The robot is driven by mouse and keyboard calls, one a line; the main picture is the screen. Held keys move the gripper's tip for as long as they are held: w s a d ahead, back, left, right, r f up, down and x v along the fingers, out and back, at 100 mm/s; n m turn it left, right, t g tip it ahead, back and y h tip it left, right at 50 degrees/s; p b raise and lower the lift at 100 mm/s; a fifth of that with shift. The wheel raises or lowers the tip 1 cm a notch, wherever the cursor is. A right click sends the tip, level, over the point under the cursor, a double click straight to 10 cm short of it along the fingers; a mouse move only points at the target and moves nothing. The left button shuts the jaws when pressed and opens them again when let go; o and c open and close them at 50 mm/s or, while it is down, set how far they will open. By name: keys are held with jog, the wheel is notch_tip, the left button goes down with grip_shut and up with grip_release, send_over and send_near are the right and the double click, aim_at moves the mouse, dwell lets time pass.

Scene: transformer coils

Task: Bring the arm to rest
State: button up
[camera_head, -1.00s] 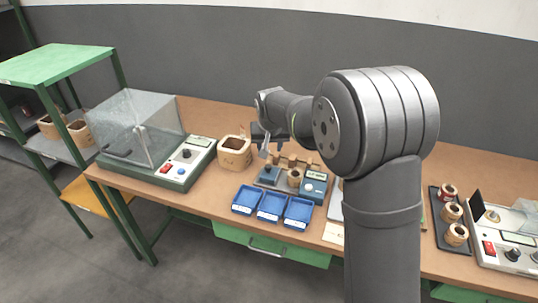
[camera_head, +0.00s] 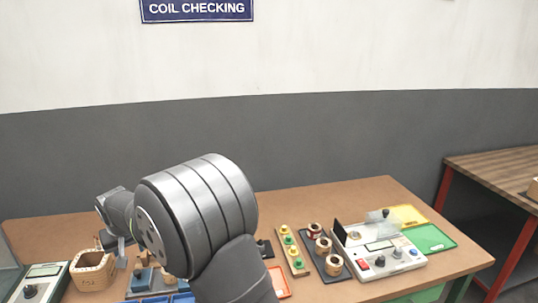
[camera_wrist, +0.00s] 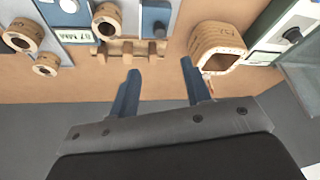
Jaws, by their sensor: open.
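My gripper shows in the wrist view (camera_wrist: 162,92) with its two blue-grey fingers wide apart and nothing between them. It hangs over the rear part of the workbench (camera_head: 310,203), between a wooden rack (camera_wrist: 128,50) and a tan slatted box (camera_wrist: 216,45). In the head view my arm crosses the left half of the bench and its end is on the left, near the same box (camera_head: 93,271). The fingertips are hard to make out in the head view.
Several coils stand on a dark tray (camera_head: 320,268) beside a strip with yellow and green knobs (camera_head: 290,250). A white test instrument (camera_head: 378,250) is right of them, with yellow (camera_head: 408,215) and green (camera_head: 430,238) trays. A second table (camera_head: 495,165) stands far right.

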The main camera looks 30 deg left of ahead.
jog(key=x, duration=1.4)
jog(key=shift+w+a, duration=0.1)
jog(key=shift+w, duration=0.05)
jog(key=shift+o, duration=0.5)
jog(key=o, duration=1.1)
jog(key=shift+o, duration=0.2)
notch_tip(320, 180, up, 16)
jog(key=w+m+g+h, duration=0.1)
jog(key=m+g+h, duration=0.1)
jog(key=m+h, duration=0.25)
send_over(137, 271)
jog(key=w, duration=0.1)
notch_tip(137, 271, down, 10)
jog(key=shift+r, duration=0.1)
jog(key=shift+r, duration=0.1)
